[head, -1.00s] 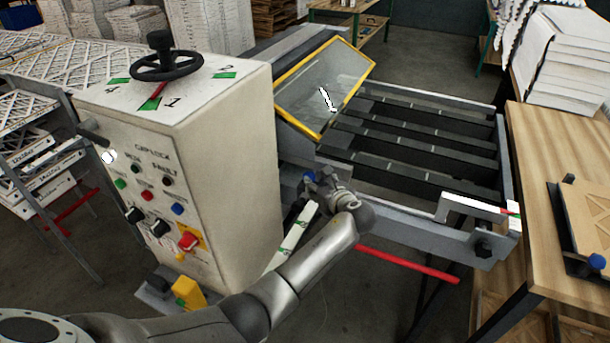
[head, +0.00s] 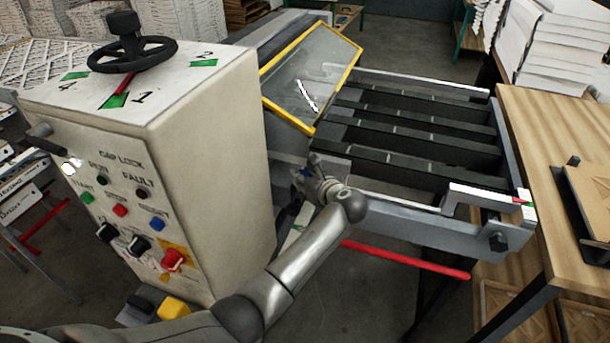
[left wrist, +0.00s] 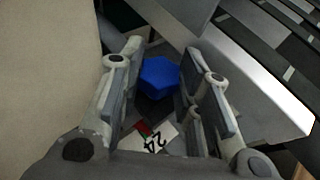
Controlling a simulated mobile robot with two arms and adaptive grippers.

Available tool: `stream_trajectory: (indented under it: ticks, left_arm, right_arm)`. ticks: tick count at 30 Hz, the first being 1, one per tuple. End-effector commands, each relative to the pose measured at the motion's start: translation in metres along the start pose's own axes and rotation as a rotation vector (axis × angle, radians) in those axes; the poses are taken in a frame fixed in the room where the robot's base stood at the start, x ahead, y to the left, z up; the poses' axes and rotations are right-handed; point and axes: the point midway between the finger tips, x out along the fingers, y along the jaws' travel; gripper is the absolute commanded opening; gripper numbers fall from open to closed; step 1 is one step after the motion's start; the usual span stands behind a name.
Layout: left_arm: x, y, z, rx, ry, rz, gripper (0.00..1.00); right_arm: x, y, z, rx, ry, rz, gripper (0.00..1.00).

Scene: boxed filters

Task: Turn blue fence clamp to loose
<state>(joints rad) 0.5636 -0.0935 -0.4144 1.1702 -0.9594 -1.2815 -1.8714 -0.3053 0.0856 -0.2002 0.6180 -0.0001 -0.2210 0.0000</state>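The blue fence clamp is a blue hexagonal knob (left wrist: 160,77), clear in the left wrist view, below a grey metal edge. In the head view it is mostly hidden behind my left gripper (head: 316,172), which is at the near left corner of the slatted bed. In the left wrist view my left gripper (left wrist: 163,58) is open, with one finger on each side of the knob. A gap shows at the left finger; I cannot tell whether the right finger touches it. A white label (left wrist: 150,140) with dark marks and a red pointer lies below the knob. My right gripper is not in view.
A cream control cabinet (head: 215,150) with a black handwheel (head: 132,55) stands left of my arm. A yellow-framed clear guard (head: 310,80) tilts over the slatted bed (head: 400,140). A red bar (head: 405,260) sticks out below the bed. A wooden table (head: 540,150) is at right.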

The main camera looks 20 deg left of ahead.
Motion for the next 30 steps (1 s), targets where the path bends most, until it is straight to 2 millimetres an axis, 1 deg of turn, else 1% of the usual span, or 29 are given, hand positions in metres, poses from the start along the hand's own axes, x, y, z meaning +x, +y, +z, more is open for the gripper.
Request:
stream_trajectory:
  ticks: [1,2,3,8,13,19,30]
  left_arm:
    - [0.001,0.000,0.000,-0.001,0.000,-0.001,0.13]
    - [0.001,0.000,0.000,-0.001,0.000,-0.001,0.09]
    - [0.001,0.000,0.000,-0.001,0.000,-0.001,0.08]
    - [0.002,-0.001,0.000,-0.013,0.002,0.027,0.08]
    - [0.003,-0.003,-0.001,-0.051,0.002,0.116,0.08]
    - [0.003,-0.003,-0.001,-0.090,0.001,0.209,0.08]
    - [0.002,-0.002,0.001,-0.106,-0.002,0.248,0.08]
  right_arm:
    - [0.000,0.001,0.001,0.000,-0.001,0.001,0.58]
    - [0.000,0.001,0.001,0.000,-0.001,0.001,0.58]
    - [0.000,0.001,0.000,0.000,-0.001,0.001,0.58]
    - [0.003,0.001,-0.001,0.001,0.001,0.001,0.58]
    - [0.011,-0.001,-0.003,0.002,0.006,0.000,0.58]
    - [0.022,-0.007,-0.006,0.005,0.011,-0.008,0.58]
    - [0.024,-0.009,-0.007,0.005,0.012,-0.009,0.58]
